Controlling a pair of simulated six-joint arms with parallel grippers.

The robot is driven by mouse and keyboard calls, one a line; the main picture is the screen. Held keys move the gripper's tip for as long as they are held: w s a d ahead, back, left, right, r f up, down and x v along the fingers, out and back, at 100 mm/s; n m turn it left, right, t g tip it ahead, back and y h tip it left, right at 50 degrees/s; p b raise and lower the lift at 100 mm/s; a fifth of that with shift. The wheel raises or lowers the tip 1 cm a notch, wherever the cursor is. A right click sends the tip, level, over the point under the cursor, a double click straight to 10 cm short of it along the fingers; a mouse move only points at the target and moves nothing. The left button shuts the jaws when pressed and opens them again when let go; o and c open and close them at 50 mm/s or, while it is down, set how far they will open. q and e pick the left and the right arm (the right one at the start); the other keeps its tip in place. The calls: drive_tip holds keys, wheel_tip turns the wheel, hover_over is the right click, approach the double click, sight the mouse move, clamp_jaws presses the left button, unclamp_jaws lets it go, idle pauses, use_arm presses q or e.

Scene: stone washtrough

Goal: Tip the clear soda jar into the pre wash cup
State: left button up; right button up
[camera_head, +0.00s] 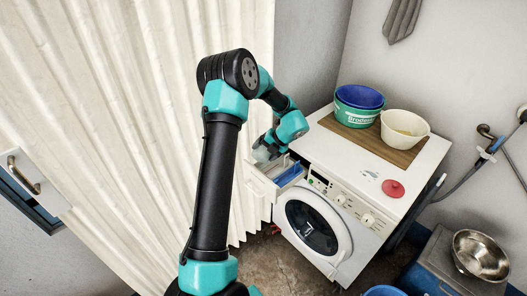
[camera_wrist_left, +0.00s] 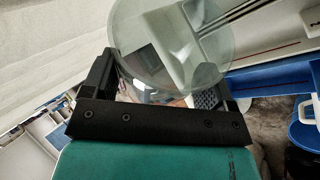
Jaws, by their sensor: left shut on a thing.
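The clear jar (camera_wrist_left: 150,30) shows large in the left wrist view, glassy and see-through, between the two black fingers of my left gripper (camera_wrist_left: 164,85). My left gripper is shut on it. In the head view my left gripper (camera_head: 270,145) is at the top left corner of the washing machine, with the jar (camera_head: 263,153) small and pale below it. They are over or beside the pulled-out detergent drawer (camera_head: 262,187), which has a blue part (camera_head: 289,174). I cannot tell which part is the pre wash cup, nor what the jar contains. My right gripper is not in view.
The washing machine (camera_head: 316,165) has a closed round door. On its top are a brown board (camera_head: 360,143), a green tub holding a blue basin (camera_head: 356,116), a cream bowl (camera_head: 404,140) and a red lid (camera_head: 393,188). A pale curtain (camera_head: 110,120) hangs on the left.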

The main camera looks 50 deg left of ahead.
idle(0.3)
use_arm(q)
drive_tip(key=shift+s+d+r+n+t+y, duration=0.1)
drive_tip(key=shift+s+n+t+y, duration=0.1)
drive_tip(key=shift+t, duration=0.35)
drive_tip(key=shift+s+d+r+n+t+y, duration=0.1)
drive_tip(key=shift+n+t+y, duration=0.1)
drive_tip(key=shift+t, duration=0.35)
drive_tip(key=shift+t+y, duration=0.3)
drive_tip(key=shift+t, duration=0.3)
drive_tip(key=shift+s+f+n+t, duration=0.1)
drive_tip(key=shift+n+t, duration=0.2)
drive_tip(key=shift+n, duration=0.1)
drive_tip(key=shift+s+t+y, duration=0.1)
drive_tip(key=shift+t+y, duration=0.2)
drive_tip(key=shift+t, duration=0.3)
drive_tip(key=shift+f+n+t+y, duration=0.2)
drive_tip(key=shift+n+t+y, duration=0.2)
drive_tip(key=shift+n+t, duration=0.15)
drive_tip(key=shift+f+t, duration=0.1)
drive_tip(key=shift+t, duration=0.25)
drive_tip(key=shift+w+a+f+n+t+y, duration=0.1)
drive_tip(key=shift+w+f+n+t+y, duration=0.15)
drive_tip(key=shift+n+t+y, duration=0.25)
drive_tip(key=shift+w+a+f+n+t+y, duration=0.15)
drive_tip(key=shift+f+n+t+y, duration=0.15)
drive_tip(key=shift+t, duration=0.4)
drive_tip(key=shift+d, duration=0.1)
